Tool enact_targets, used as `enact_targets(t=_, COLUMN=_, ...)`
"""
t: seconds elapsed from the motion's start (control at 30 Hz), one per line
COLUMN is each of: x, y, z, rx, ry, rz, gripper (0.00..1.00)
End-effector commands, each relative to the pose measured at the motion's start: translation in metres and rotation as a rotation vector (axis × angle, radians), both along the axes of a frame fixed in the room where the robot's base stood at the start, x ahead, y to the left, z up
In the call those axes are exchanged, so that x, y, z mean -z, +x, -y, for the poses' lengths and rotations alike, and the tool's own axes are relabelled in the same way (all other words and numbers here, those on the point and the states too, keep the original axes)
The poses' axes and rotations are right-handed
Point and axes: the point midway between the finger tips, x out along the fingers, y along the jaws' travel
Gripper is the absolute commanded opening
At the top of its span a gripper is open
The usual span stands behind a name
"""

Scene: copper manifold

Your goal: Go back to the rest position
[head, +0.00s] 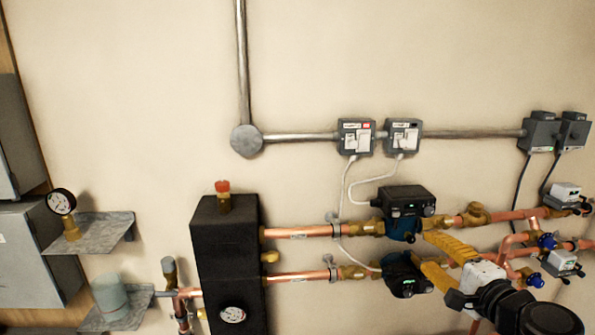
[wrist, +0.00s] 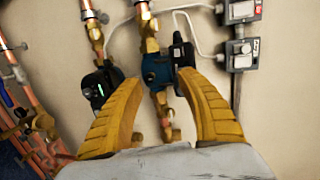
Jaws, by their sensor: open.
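My gripper (head: 424,252) is at the right of the head view, its two yellow fingers spread and pointing left towards the pumps. In the wrist view my gripper (wrist: 160,82) is open, with nothing held between the fingers. The upper pump (head: 403,212), blue with a black cover, is just beyond the fingers. The lower pump (head: 400,273) sits below it near the lower finger. In the wrist view the blue pump body (wrist: 157,70) shows between the fingers, and the black pump face with a green light (wrist: 98,90) is beside the left finger. I cannot tell whether the fingers touch either pump.
Copper pipes (head: 300,233) run from a black block (head: 230,260) to the pumps. Valves with blue caps (head: 546,241) and grey actuators (head: 562,262) crowd the right. Switch boxes (head: 356,138) and cables are above. The upper wall is open; shelves (head: 95,235) stand left.

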Motion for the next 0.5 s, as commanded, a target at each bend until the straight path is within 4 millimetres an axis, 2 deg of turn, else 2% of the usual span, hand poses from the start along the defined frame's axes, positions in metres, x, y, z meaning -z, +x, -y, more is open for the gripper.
enact_targets(t=0.03, x=0.011, y=-0.007, z=-0.037, rx=-0.086, ry=-0.113, rz=-0.065, gripper=0.45)
enact_targets(t=0.1, x=0.032, y=-0.024, z=-0.08, rx=-0.214, ry=-0.313, rz=-0.163, gripper=0.45)
enact_targets(t=0.2, x=0.06, y=-0.061, z=-0.122, rx=-0.392, ry=-0.619, rz=-0.288, gripper=0.45)
enact_targets(t=0.3, x=0.081, y=-0.1, z=-0.138, rx=-0.54, ry=-0.907, rz=-0.38, gripper=0.45)
enact_targets(t=0.4, x=0.091, y=-0.13, z=-0.138, rx=-0.643, ry=-1.142, rz=-0.441, gripper=0.45)
enact_targets(t=0.5, x=0.093, y=-0.148, z=-0.131, rx=-0.701, ry=-1.3, rz=-0.476, gripper=0.45)
